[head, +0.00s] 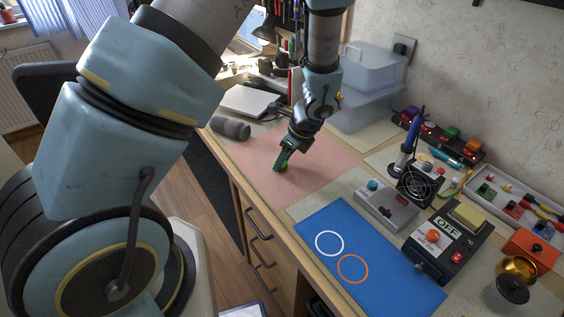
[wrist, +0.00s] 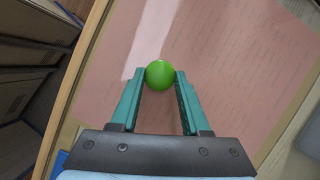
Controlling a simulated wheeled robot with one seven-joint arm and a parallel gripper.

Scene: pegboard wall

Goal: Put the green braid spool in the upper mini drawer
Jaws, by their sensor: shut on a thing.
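The green braid spool (wrist: 160,74) sits between the fingertips of my gripper (wrist: 163,80) in the wrist view, seen as a round green end. In the head view my gripper (head: 280,166) points down over the pink mat (head: 325,165), with a bit of the green spool (head: 285,162) showing at its fingers. My gripper is shut on the spool. I cannot tell whether the spool touches the mat.
A blue mat with two rings (head: 375,255) lies nearer me. A grey power unit (head: 387,207), a fan (head: 420,183) and an OFF-labelled box (head: 447,240) stand right of it. Clear plastic bins (head: 362,75) stand behind. A grey cylinder (head: 231,128) lies left. The pink mat is otherwise clear.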

